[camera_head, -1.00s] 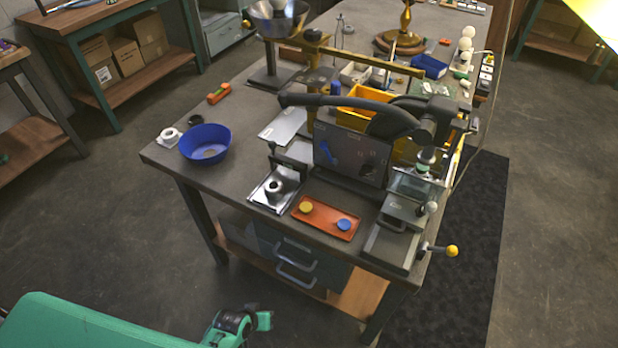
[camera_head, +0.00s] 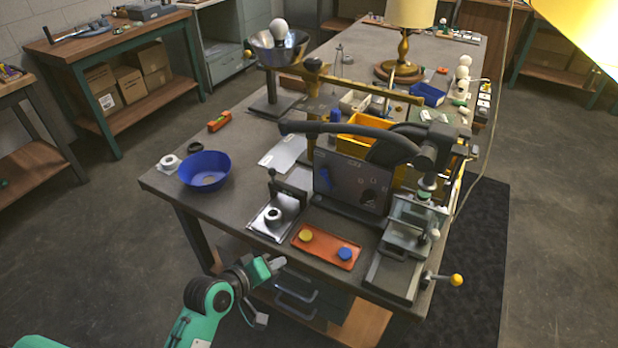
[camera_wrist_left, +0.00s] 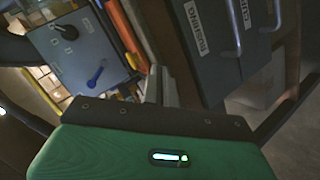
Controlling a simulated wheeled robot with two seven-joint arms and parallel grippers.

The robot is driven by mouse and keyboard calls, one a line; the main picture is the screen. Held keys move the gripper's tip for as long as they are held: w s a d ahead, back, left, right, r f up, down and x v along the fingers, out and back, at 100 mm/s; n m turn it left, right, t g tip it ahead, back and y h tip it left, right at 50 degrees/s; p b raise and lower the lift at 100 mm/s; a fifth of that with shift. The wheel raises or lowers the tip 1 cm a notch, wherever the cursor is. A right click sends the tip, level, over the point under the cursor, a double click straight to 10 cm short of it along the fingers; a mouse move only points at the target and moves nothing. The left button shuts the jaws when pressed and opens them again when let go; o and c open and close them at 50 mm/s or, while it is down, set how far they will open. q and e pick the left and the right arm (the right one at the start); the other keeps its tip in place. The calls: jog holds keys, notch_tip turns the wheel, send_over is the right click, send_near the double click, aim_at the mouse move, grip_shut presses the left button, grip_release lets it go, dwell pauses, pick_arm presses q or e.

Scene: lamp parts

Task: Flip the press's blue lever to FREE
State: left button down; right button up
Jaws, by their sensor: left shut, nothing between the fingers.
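The press is a dark box (camera_head: 350,170) with a long black handle arm, standing on the bench. Its blue lever (camera_head: 325,179) is on the left part of the front panel, beside a black knob (camera_head: 369,195). In the left wrist view the panel (camera_wrist_left: 82,50) shows at upper left, with the blue lever (camera_wrist_left: 97,74) and the black knob (camera_wrist_left: 66,32). The panel's lettering is too small to read. My left gripper (camera_head: 275,263) is shut and empty, in front of the bench's near edge, below and left of the lever and apart from it. My right gripper is not in view.
An orange tray (camera_head: 326,262) with a yellow and a blue disc lies before the press. A metal plate fixture (camera_head: 262,221) stands left of it, and a blue bowl (camera_head: 205,184) farther left. A yellow-knobbed crank (camera_head: 456,280) juts out right. Labelled drawers (camera_wrist_left: 202,55) hang below the bench.

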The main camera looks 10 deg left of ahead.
aim_at(328, 181)
pick_arm(q)
jog(key=w+a+r+n+t, duration=0.1)
jog(key=w+r+n+t, duration=0.1)
jog(key=w+n, duration=0.1)
jog(key=w+a+r+n+t, duration=0.1)
jog(key=w+r+n+t, duration=0.1)
jog(key=w+r+n, duration=0.1)
jog(key=w+a+r+n+t, duration=0.1)
jog(key=w+r+n+t, duration=0.1)
jog(key=w, duration=0.3)
jog(key=shift+w+a+r+n, duration=0.15)
jog(key=shift+r+n, duration=0.45)
jog(key=shift+r, duration=0.1)
jog(key=shift+w+a+r+n+t, duration=0.2)
jog(key=shift+n+t, duration=0.1)
jog(key=shift+n, duration=0.1)
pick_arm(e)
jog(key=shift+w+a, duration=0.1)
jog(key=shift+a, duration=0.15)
pick_arm(q)
jog(key=shift+w, duration=0.1)
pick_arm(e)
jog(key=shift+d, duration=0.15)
